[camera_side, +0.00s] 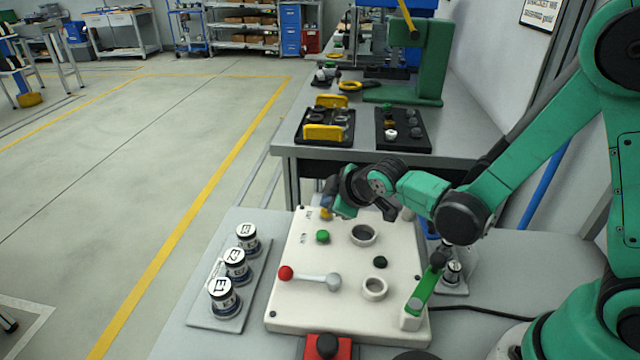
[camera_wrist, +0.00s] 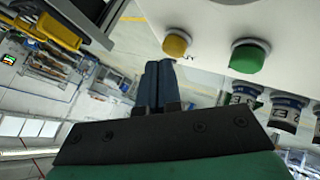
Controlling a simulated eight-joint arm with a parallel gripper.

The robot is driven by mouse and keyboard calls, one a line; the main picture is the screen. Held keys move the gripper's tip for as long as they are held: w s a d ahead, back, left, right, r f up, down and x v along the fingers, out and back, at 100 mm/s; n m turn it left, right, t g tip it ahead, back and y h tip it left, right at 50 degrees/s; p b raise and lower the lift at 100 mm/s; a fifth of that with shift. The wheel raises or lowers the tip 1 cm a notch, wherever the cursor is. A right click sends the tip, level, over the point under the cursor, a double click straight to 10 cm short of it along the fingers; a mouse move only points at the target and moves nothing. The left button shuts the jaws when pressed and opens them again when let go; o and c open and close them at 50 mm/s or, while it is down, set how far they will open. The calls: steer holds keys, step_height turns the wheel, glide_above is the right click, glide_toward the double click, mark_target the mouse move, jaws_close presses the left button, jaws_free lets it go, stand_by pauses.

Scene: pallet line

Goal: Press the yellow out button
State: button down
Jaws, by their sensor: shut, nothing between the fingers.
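The yellow button (camera_side: 325,214) sits at the far left corner of the white panel (camera_side: 290,309), partly covered by my gripper in the side view. In the wrist view the yellow button (camera_wrist: 176,45) is just right of the fingertips. A green button (camera_side: 322,237) is nearer the camera on the same panel and also shows in the wrist view (camera_wrist: 248,57). My gripper (camera_side: 337,207) is over the panel's far left corner, close by the yellow button. Its dark fingers (camera_wrist: 158,68) are together and empty. I cannot tell whether they touch the button.
The panel also carries a red-knobbed lever (camera_side: 315,278), two ring sockets (camera_side: 363,235) and a dark button (camera_side: 380,262). A grey plate (camera_side: 213,317) with labelled cylinders (camera_side: 236,263) lies to the left. A red box with a black button (camera_side: 327,347) is in front.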

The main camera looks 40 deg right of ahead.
steer(key=shift+f, duration=0.5)
stand_by(0.5)
steer(key=shift+r, duration=0.95)
steer(key=shift+r, duration=2.5)
steer(key=s+d+r+m+g, duration=0.2)
steer(key=s+m, duration=0.6)
steer(key=s, duration=0.4)
steer(key=shift+s+d+r, duration=0.25)
steer(key=shift+r, duration=0.2)
